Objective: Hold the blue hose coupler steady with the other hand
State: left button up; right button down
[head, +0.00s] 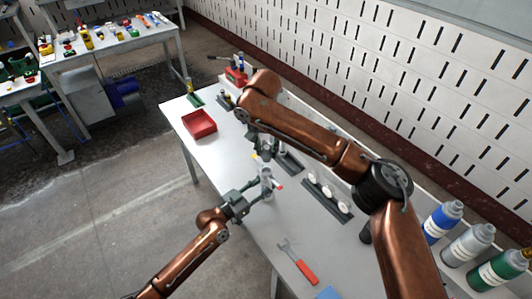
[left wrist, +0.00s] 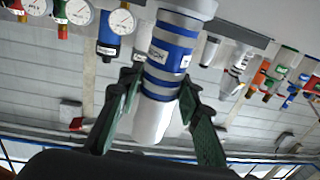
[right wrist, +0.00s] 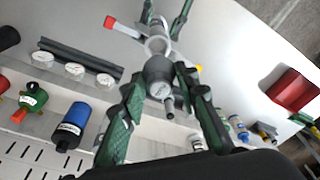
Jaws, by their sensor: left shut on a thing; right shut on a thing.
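The blue hose coupler (left wrist: 172,48), a silver cylinder with blue bands and a label, stands between my left gripper's green fingers in the left wrist view. My left gripper (head: 260,189) is shut on it above the table. My right gripper (right wrist: 160,88) is shut on a grey round part with a short stem (right wrist: 160,76). That part is close against a pale ring-shaped end (right wrist: 156,44) at the left gripper's fingers; whether they touch is unclear. In the head view my right gripper (head: 265,153) is partly hidden by its arm.
A red bin (head: 199,124) stands at the table's far left. A rack of dial gauges (head: 328,195) lies right of the grippers. A red-handled wrench (head: 302,266) lies in front. Blue, grey and green bottles (head: 443,220) line the right edge. The table between bin and grippers is clear.

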aim_at(267, 147)
jog(key=shift+r, duration=1.6)
pick_arm(q)
jog(key=o, duration=1.4)
jog(key=shift+c, duration=0.2)
jog(key=v, duration=1.1)
jog(key=shift+f, duration=0.1)
jog(key=shift+s+a, duration=0.3)
jog(key=shift+a, duration=0.1)
pick_arm(e)
jog(key=shift+r+p, duration=2.55)
jog(key=shift+p, duration=0.7)
pick_arm(q)
notch_tip(267, 147, up, 9)
jog(key=shift+s, duration=0.2)
